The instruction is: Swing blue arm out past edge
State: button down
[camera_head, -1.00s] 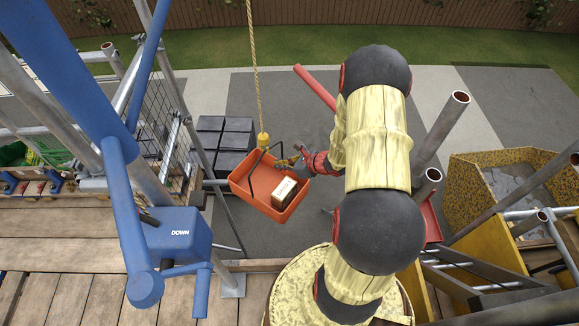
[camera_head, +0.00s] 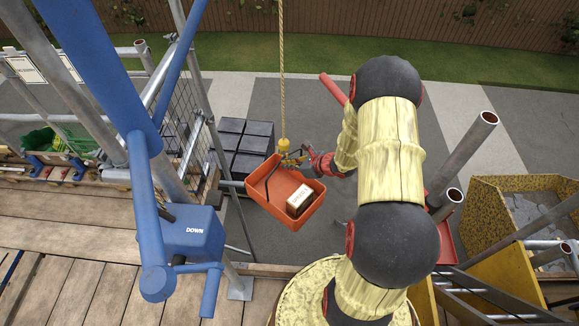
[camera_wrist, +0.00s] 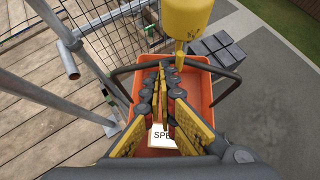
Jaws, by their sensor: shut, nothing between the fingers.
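The blue hoist arm (camera_head: 95,75) slants from the top left down to a blue box marked DOWN (camera_head: 193,232). An orange tray (camera_head: 262,204) hangs outside the plank deck's edge by a yellow rope (camera_head: 282,70) with a yellow end piece. It carries a white packet with dark print (camera_head: 301,199). There the fingers (camera_wrist: 168,92) are shut over the tray, near the handle bar (camera_wrist: 120,72). Contact with the handle is unclear.
Grey scaffold poles and mesh (camera_head: 185,110) stand left of the tray. Dark stacked blocks (camera_head: 243,143) lie below behind it. A yellow-black skip (camera_head: 500,225) and upright tubes (camera_head: 465,150) are at the right. Open paving (camera_head: 315,110) lies beyond the deck.

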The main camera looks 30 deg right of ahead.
jog(key=w+a+n+g+y, duration=0.2)
jog(key=w+a, duration=0.4)
jog(key=w, duration=0.5)
jog(key=w+a+n+g+y, duration=0.2)
jog(key=w+a+n, duration=0.3)
jog(key=w, duration=0.5)
jog(key=shift+w+a+n+y, duration=0.3)
jog(key=shift+w+a+y, duration=0.05)
jog(key=shift+a+y, duration=0.15)
jog(key=s+d+f+p+v, duration=0.1)
jog(key=f+v, duration=0.1)
jog(key=v, duration=1)
jog(key=shift+s+d, duration=0.2)
jog(key=shift+d, duration=0.35)
